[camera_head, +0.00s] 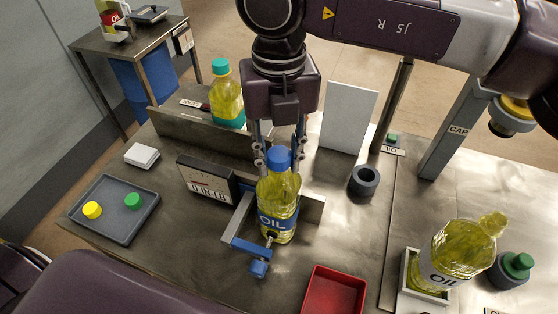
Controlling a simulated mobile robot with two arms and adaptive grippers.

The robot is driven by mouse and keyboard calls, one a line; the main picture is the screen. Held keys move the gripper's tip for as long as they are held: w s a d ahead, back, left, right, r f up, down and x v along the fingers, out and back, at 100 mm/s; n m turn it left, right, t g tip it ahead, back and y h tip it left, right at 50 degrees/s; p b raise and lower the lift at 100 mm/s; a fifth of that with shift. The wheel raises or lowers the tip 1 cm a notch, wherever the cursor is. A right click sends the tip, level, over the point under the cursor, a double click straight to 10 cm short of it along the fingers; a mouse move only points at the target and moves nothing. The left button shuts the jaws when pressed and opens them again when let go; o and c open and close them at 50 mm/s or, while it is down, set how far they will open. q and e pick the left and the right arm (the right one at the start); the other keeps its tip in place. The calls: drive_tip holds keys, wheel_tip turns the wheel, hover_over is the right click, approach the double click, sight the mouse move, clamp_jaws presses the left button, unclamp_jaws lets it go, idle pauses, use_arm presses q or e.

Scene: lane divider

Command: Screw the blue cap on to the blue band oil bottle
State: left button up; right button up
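The blue band oil bottle (278,207) stands upright in a metal clamp (237,222) with a blue knob (259,268). The blue cap (279,159) sits on top of the bottle's neck; I cannot tell how tightly it is seated. My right gripper (279,157) points down over the bottle. Its two fingers stand on either side of the cap, with a small gap visible, so it looks open around the cap. My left gripper is not in view.
A grey tray (113,222) holds a yellow cap (92,210) and a green cap (133,201). A teal-capped bottle (227,99) stands behind. A red bin (334,292), dark ring (364,181) and tilted oil bottle (455,254) lie right. A display box (207,181) stands close left.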

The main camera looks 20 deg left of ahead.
drive_tip(key=shift+c, duration=1)
drive_tip(key=m, duration=0.5)
drive_tip(key=shift+m, duration=0.3)
drive_tip(key=m, duration=0.6)
drive_tip(key=o, duration=0.7)
drive_tip(key=n, duration=1.1)
drive_tip(key=shift+n, duration=0.3)
